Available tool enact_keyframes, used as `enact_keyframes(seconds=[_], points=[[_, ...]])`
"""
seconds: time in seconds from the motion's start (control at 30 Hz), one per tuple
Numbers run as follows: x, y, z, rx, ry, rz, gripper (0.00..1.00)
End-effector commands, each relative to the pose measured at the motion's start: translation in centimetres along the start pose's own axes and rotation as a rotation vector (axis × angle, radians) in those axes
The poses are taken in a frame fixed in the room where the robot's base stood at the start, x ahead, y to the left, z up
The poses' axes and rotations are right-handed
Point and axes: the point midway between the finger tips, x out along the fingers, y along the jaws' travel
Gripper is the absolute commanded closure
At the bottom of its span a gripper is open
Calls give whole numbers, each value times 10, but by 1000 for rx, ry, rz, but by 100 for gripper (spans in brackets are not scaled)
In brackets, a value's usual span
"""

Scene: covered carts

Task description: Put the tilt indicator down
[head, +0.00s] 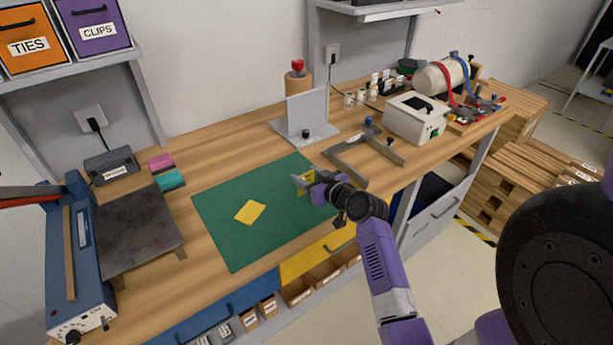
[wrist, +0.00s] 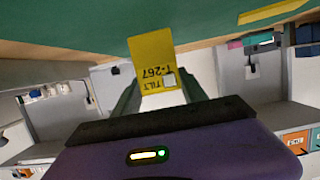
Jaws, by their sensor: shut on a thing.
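The tilt indicator is a flat yellow tag printed "TILT T-267", with a small pale square on it. It shows in the wrist view (wrist: 153,52) between the fingers of my gripper (wrist: 160,95), which is shut on it. In the head view a bit of its yellow (head: 310,175) shows at my gripper (head: 302,184), over the right part of the green mat (head: 220,236). Whether it touches the mat I cannot tell. A yellow diamond (head: 250,212) lies flat on the mat, left of my gripper.
A grey angle plate (head: 308,112) and a grey U-shaped frame (head: 350,160) stand behind and right of the mat. A white box (head: 415,118) is farther right. A dark plate (head: 135,232) and a blue device (head: 75,260) are at left. The mat's left part is clear around the diamond.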

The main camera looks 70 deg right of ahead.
Motion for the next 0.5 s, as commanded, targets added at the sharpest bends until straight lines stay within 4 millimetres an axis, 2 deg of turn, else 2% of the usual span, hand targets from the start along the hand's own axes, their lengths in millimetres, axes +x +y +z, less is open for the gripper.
enact_keyframes(seconds=[0.07,0.1,0.2,0.5], points=[[1,0,3,0,0,0,88],[1,0,2,0,0,0,46],[1,0,2,0,0,0,28],[0,0,1,0,0,0,28]])
